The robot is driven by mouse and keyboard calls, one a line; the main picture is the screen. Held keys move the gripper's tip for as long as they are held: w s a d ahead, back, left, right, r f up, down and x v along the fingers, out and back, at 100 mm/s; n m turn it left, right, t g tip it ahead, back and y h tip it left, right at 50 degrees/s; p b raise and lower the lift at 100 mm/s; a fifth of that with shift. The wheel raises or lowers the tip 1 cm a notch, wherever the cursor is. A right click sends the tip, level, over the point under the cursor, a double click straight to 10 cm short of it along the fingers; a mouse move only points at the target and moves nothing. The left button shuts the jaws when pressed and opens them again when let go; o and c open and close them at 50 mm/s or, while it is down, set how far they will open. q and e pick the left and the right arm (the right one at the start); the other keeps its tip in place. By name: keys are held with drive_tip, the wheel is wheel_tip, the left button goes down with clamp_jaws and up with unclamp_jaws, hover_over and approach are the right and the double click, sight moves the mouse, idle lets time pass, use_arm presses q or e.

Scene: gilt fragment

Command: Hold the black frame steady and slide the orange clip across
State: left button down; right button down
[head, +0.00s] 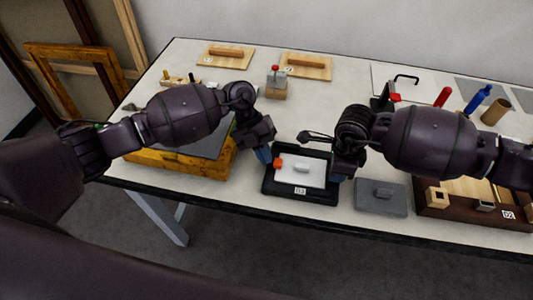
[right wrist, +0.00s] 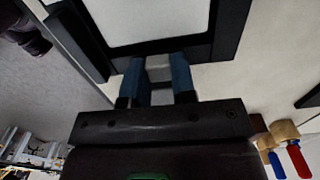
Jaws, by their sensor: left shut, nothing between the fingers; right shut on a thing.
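The black frame (head: 318,196) lies flat near the table's front edge, around a white panel with a pale grey block (head: 301,168) on it. The orange clip (head: 278,162) sits at the frame's upper left. My left gripper (head: 264,156) is shut and empty, its blue fingers just left of the clip; I cannot tell whether they touch it. My right gripper (head: 337,178) is shut on the right side of the black frame, its tips partly hidden by the wrist. In the right wrist view its blue fingers (right wrist: 157,72) meet the frame's edge (right wrist: 225,30), with a grey piece between them.
A dark wooden tray (head: 470,221) is further right. A gilt frame (head: 175,160) lies under my left arm. Red, blue and brown tools stand at back right.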

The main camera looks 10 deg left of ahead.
use_arm(q)
drive_tip(key=a, duration=0.2)
drive_tip(key=a+r, duration=0.1)
drive_tip(key=a, duration=0.1)
drive_tip(key=shift+w, duration=0.25)
drive_tip(key=v, duration=0.8)
drive_tip(key=shift+w+a+r, duration=0.15)
drive_tip(key=shift+a+r, duration=0.05)
drive_tip(key=shift+r, duration=0.1)
use_arm(e)
drive_tip(key=c, duration=0.8)
unclamp_jaws()
drive_tip(key=shift+c, duration=0.2)
